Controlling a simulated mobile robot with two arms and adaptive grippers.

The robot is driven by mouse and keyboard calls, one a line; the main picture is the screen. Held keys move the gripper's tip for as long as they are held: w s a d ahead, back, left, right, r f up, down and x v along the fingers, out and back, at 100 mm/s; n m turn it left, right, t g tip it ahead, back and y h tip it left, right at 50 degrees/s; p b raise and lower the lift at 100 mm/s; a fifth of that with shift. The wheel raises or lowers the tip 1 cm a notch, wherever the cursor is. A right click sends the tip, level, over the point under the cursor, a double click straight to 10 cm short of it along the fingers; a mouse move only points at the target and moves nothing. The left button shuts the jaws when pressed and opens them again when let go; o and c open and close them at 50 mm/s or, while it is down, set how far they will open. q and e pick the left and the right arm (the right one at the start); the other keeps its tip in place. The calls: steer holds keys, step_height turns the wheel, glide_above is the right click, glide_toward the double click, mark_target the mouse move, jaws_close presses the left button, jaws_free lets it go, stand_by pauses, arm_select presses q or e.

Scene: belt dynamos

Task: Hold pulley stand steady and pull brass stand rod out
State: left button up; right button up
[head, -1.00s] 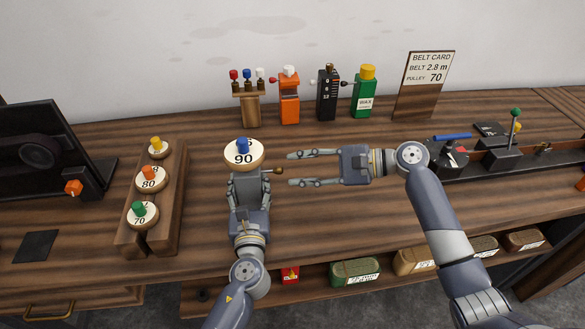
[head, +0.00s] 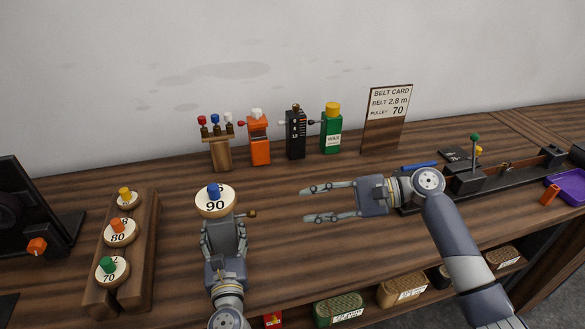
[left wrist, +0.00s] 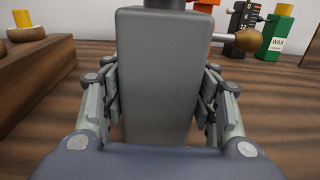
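The pulley stand is a grey block (left wrist: 157,75) with a round white pulley marked 90 and a blue knob (head: 215,200) on top. My left gripper (head: 223,240) has its fingers on both sides of the block and appears shut on it. The brass stand rod (head: 250,214) sticks out of the stand's right side, its round brass end also showing in the left wrist view (left wrist: 246,40). My right gripper (head: 332,202) is open and empty, to the right of the rod and apart from it, fingers pointing left.
A wooden rack (head: 147,250) with several pulleys stands at the left. A dark rail mechanism (head: 500,175) lies at the right. The bench between the grippers is clear.

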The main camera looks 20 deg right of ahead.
arm_select(q)
steer(key=shift+o, duration=1.2)
